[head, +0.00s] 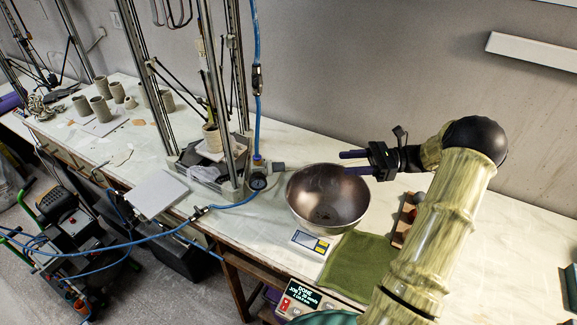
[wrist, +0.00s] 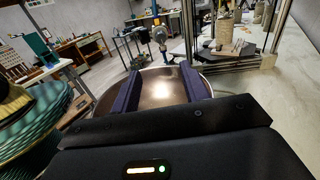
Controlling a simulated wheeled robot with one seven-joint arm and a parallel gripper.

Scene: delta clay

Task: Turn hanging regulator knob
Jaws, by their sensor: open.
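The regulator (head: 258,180) hangs on a blue hose (head: 257,110) beside the metal frame, with a round dark gauge on its front. A grey part, possibly the knob, sticks out at its right; I cannot be sure. In the wrist view the regulator (wrist: 160,35) shows small, beyond the fingers and nearly centred between them. My gripper (head: 343,163) is open and empty, its dark purple fingers pointing left toward the regulator, with a clear gap between. In the wrist view my gripper (wrist: 160,72) has both fingers apart.
A large metal bowl (head: 328,200) stands below and in front of my gripper, between it and the regulator. A small scale (head: 311,242) and green cloth (head: 358,262) lie in front. The printer frame (head: 236,100) rises just behind the regulator. A wooden tray (head: 404,222) is at right.

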